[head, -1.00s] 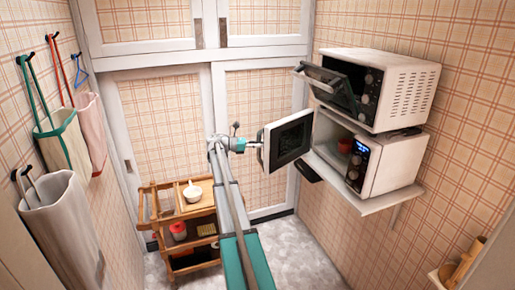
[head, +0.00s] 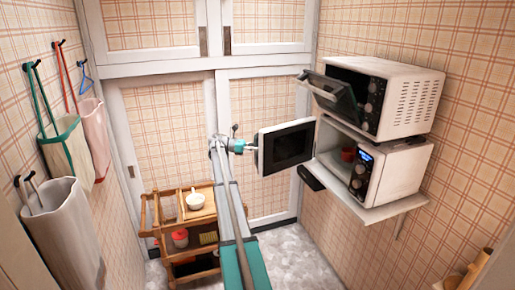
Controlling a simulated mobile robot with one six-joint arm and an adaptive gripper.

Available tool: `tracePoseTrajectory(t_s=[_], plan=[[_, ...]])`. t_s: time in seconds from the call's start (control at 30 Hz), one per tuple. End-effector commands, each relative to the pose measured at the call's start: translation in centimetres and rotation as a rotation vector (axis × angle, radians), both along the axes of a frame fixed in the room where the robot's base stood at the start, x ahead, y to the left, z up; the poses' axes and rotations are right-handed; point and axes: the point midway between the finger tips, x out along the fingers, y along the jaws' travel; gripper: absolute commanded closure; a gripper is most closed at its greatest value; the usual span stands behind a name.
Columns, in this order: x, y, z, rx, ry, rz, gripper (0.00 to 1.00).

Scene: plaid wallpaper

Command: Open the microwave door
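The lower microwave (head: 395,172) is white and sits on a wall shelf at the right. Its door (head: 287,146) is swung wide open to the left, with its dark window facing me. A red object (head: 348,154) shows inside the cavity. My gripper (head: 250,147) is at the outer left edge of the door, at the end of my arm. Its fingers are too small to tell whether they are shut on the door edge or only touching it.
A toaster oven (head: 402,98) with its door tilted open sits on top of the microwave. A wooden cart (head: 160,217) with a white bowl (head: 195,199) stands at the back left. Bags (head: 62,225) hang on the left wall. Grey floor (head: 300,255) is clear in front of the microwave.

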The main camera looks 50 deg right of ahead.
Motion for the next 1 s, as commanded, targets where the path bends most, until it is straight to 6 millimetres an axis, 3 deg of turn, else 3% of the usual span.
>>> tracePoseTrajectory(t_s=[0.3, 0.6, 1.0], plan=[[0.0, 0.0, 0.0, 0.000, 0.001, -0.001, 0.46], [0.1, 0.2, -0.2, -0.002, -0.002, 0.001, 1.00], [1.7, 1.6, -1.8, -0.017, -0.028, 0.024, 1.00]])
